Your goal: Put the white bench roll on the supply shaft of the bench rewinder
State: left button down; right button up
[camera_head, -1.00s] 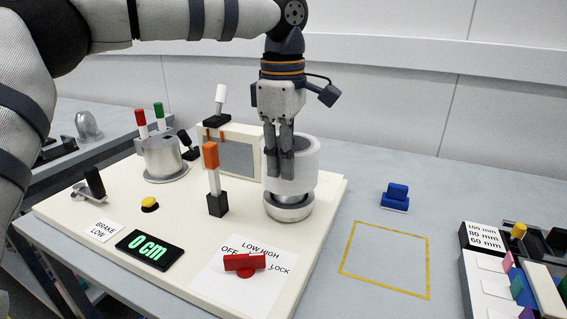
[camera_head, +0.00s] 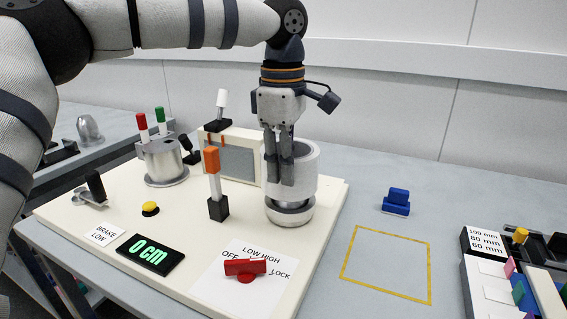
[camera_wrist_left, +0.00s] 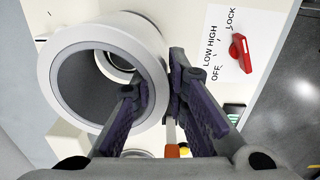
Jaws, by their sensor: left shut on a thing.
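The white bench roll (camera_head: 303,173) is upright at the back right of the cream bench rewinder (camera_head: 120,225). It is directly over a round silver base (camera_head: 289,213), where the supply shaft appears to be; I cannot tell whether they touch. My left gripper (camera_head: 280,183) points down and is shut on the roll's wall, one finger inside the bore and one outside. In the left wrist view the roll (camera_wrist_left: 75,45) is seen into its open bore, beside the fingers (camera_wrist_left: 158,100). A pale ring shows through the bore; the shaft itself is not clearly visible. My right gripper is not in view.
An orange-topped lever (camera_head: 212,165) stands close left of the roll. A red knob (camera_head: 245,267) and a "0 cm" display (camera_head: 151,254) are in front. A blue block (camera_head: 397,200) and an empty yellow outline (camera_head: 388,262) lie right; a parts tray (camera_head: 500,290) is farther right.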

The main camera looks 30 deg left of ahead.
aim_at(285, 200)
pick_arm(q)
jog(key=shift+f, duration=0.25)
jog(key=shift+f, duration=0.35)
jog(key=shift+f, duration=0.35)
jog(key=shift+f, duration=0.6)
jog(key=shift+f, duration=0.1)
jog(key=shift+d+r, duration=0.15)
jog(key=shift+r, duration=0.1)
dwell(0.7)
jog(key=shift+f, duration=0.2)
dwell(0.5)
jog(key=shift+r, duration=0.1)
